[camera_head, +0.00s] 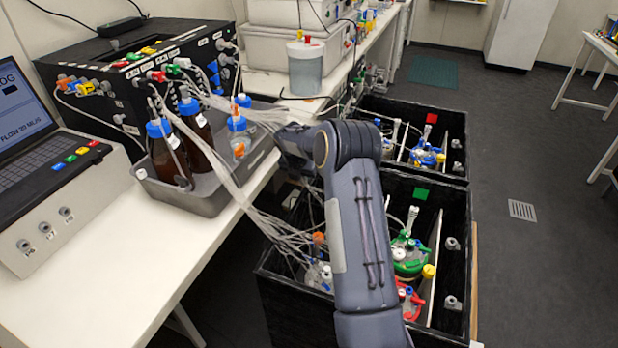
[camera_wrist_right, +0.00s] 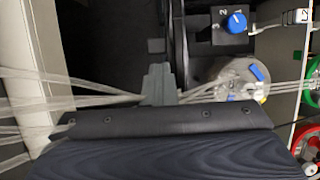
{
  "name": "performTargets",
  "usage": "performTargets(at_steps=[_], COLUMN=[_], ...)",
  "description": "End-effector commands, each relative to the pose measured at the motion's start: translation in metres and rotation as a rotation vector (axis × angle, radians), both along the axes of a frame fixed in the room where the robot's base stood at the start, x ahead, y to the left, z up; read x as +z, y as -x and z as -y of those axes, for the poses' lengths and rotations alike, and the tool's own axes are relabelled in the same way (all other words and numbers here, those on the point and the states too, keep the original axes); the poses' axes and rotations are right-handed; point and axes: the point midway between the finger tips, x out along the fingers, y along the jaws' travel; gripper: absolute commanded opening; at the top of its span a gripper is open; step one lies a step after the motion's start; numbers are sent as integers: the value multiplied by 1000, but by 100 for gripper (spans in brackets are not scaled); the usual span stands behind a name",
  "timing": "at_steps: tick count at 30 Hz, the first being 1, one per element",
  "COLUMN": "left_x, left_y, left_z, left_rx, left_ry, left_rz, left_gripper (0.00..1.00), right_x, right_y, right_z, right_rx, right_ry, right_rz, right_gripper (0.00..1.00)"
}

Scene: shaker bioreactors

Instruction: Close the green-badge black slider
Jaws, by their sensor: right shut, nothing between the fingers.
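The black slider with the green badge (camera_head: 421,193) is an open-topped box (camera_head: 285,315) at the lower middle of the head view, standing out beside the white bench. It holds vessels with green (camera_head: 408,258) and red (camera_head: 410,300) lids and a clear one (camera_head: 319,275). My right arm reaches across it and hides much of its inside. My right gripper (camera_wrist_right: 158,85) is shut and empty, among clear tubes in the wrist view. Its fingertips are hidden behind the arm in the head view, and I cannot tell whether it touches the slider. My left gripper is out of view.
A second black box (camera_head: 458,125) with a red badge (camera_head: 431,118) stands behind. Clear tubes (camera_head: 238,190) run from the bench bottles down into the green-badge box. A grey tray (camera_head: 215,200) of bottles sits at the bench edge. The floor (camera_head: 540,275) on the right is free.

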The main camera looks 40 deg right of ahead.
Motion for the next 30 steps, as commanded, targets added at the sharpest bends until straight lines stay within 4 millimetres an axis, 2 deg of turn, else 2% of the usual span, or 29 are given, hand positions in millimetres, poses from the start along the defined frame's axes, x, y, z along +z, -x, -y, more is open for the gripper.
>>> performTargets(at_steps=[1,6,13,18,21,26,30], left_x=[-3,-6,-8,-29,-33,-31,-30], left_y=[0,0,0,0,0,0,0], left_z=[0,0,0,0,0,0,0], left_rx=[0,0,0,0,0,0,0], left_ry=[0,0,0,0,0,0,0], left_rz=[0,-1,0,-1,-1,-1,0], left_gripper=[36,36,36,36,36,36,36], right_x=[14,48,73,72,72,63,39], right_y=[0,6,10,23,31,31,27], right_z=[-4,-16,-26,-58,-70,-66,-58], right_rx=[2,3,4,7,-2,-7,-8], right_ry=[3,3,3,6,3,2,3], right_rz=[9,10,10,4,1,-2,-3], right_gripper=[0,0,0,0,0,0,0])
